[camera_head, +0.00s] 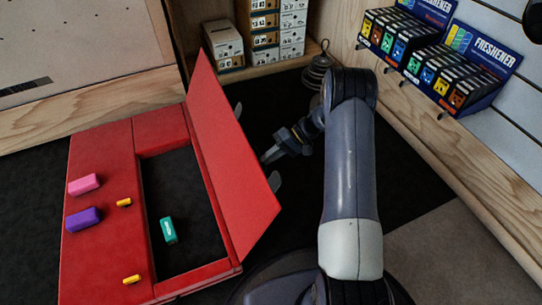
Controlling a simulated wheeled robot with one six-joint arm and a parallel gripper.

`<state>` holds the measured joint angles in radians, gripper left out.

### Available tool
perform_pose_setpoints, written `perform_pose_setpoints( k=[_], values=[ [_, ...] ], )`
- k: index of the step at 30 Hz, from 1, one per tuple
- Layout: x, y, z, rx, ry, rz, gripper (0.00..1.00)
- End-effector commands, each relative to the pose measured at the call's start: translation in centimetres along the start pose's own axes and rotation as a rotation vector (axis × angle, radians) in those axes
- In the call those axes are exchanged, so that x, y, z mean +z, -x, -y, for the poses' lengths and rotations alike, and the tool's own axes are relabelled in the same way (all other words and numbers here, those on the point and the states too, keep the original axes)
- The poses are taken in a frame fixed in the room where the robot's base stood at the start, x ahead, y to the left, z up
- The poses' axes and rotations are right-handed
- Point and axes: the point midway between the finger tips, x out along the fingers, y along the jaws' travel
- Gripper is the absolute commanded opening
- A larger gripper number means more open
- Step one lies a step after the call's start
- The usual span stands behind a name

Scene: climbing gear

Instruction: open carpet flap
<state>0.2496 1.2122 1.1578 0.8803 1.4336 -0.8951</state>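The red carpet flap (227,150) stands raised and tilted along the right side of a red frame-like piece (95,240) on the floor. Beside it is a dark rectangular opening (180,200). My gripper (272,154) is at the right, outer side of the flap, close to its face. Its fingertips are partly hidden behind the flap, so I cannot tell whether they touch it or how far apart they are. Two grey tabs (274,181) stick out past the flap's right edge.
A teal block (168,229) lies in the opening. Pink (84,184), purple (83,219) and small yellow blocks (131,279) lie on the red piece. Boxes (224,46), a dark stacked weight (317,70) and a freshener display (468,65) stand behind. Dark floor is free at right.

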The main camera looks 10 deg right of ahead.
Motion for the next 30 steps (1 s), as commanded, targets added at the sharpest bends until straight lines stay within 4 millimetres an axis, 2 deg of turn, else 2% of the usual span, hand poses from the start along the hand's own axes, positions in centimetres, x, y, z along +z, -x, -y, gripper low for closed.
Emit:
perform_pose_setpoints(
  k=[1,8,17,20,30],
  values=[
    [0.6,-2.1,-1.1,0.005,-0.015,0.022,0.13],
    [0.4,-1.6,-0.8,0.004,-0.013,0.016,0.32],
    [0.3,-1.2,-0.6,0.003,-0.011,0.012,0.33],
    [0.2,-0.4,-0.5,0.003,-0.011,0.011,0.33],
    [0.1,6.2,-0.4,0.004,-0.011,0.012,0.33]
  ],
)
